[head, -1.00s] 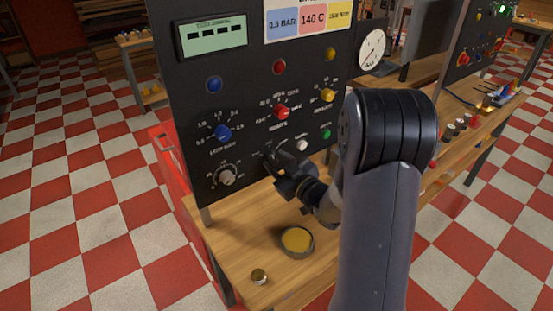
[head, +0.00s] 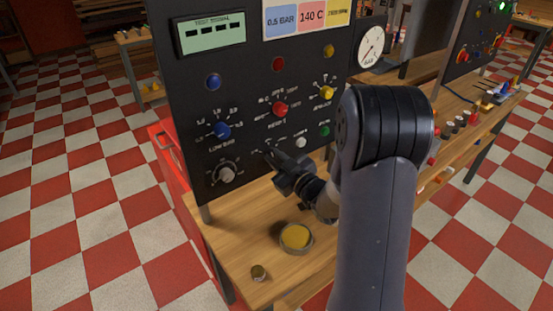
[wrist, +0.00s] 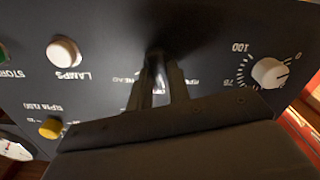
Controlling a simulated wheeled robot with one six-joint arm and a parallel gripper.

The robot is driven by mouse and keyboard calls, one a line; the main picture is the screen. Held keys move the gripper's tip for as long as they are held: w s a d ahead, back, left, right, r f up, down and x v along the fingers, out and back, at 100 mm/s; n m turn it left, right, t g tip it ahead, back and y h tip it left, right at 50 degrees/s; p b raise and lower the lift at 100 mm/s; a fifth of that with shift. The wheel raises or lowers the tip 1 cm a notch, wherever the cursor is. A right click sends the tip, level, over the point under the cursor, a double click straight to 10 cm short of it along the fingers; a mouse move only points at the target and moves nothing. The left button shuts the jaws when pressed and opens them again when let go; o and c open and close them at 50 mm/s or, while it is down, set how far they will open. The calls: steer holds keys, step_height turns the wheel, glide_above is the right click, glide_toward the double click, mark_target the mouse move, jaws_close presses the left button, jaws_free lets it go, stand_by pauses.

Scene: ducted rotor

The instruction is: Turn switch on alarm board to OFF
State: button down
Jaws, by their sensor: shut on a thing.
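A black upright board (head: 245,75) stands on the wooden bench and carries knobs, lamps and a green display. My gripper (head: 270,152) reaches its lower part, between a grey knob and a white button. In the wrist view my gripper (wrist: 160,85) is shut on a small switch (wrist: 157,90) at the board. The fingers hide most of the switch, so its position cannot be read. Labels beside it are upside down and partly covered; one ends in "HEAD". I cannot read OFF anywhere.
A white LAMPS button (wrist: 63,52) and a grey dial knob (wrist: 270,72) flank the gripper. Blue (head: 221,130), red (head: 280,109) and yellow (head: 326,93) knobs sit above. A yellow-topped round piece (head: 296,237) and a small brass cap (head: 258,272) lie on the bench.

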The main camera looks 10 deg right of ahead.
steer(key=shift+f+m+b, duration=0.1)
steer(key=shift+m+b, duration=0.5)
steer(key=shift+m, duration=0.2)
steer(key=shift+d+m, duration=0.1)
steer(key=shift+m, duration=1.1)
steer(key=c, duration=1.3)
jaws_free()
steer(key=b+v, duration=0.2)
steer(key=v, duration=0.8)
steer(key=shift+s+d, duration=0.15)
steer(key=shift+s, duration=0.2)
